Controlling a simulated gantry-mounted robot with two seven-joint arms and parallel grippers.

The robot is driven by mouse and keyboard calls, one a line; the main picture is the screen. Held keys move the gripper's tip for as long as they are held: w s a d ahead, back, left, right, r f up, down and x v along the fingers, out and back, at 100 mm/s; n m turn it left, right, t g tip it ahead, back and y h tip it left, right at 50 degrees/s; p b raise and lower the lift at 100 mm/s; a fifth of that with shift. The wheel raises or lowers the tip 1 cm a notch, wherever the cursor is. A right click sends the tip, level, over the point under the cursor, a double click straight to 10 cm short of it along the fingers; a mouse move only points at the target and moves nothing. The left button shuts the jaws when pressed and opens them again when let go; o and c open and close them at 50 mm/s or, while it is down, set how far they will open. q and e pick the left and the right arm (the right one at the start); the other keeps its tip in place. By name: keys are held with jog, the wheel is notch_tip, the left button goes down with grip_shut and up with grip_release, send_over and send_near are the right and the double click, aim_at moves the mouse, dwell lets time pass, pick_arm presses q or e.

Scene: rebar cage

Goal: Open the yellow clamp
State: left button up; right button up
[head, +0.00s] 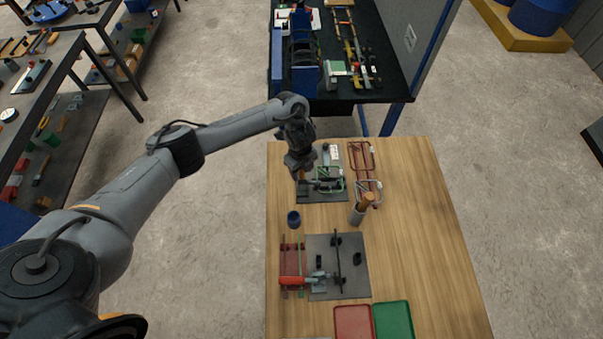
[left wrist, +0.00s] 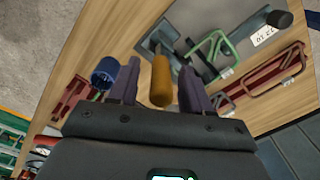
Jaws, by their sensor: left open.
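The yellow clamp's yellow-orange handle (left wrist: 161,78) shows upright between my left gripper's two fingers in the left wrist view. The clamp's grey metal body (left wrist: 185,52) is behind it, on a grey plate (left wrist: 205,18). In the head view the clamp (head: 309,186) is at the plate's left side, partly hidden by my left gripper (head: 300,176), which points down over it. The left fingers are apart, one on each side of the handle; contact is not visible. A green wire frame (head: 330,181) lies beside the clamp. My right gripper is not in view.
A blue cup (head: 294,220) stands just in front of the clamp. A grey holder with a brown handle (head: 366,199) and red frames (head: 363,160) are to the right. A red-handled clamp (head: 295,281) and red and green trays (head: 393,319) are nearer. The table's right side is clear.

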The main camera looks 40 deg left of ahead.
pick_arm(q)
jog(key=shift+w+f, duration=0.1)
jog(key=shift+f, duration=0.55)
grip_shut()
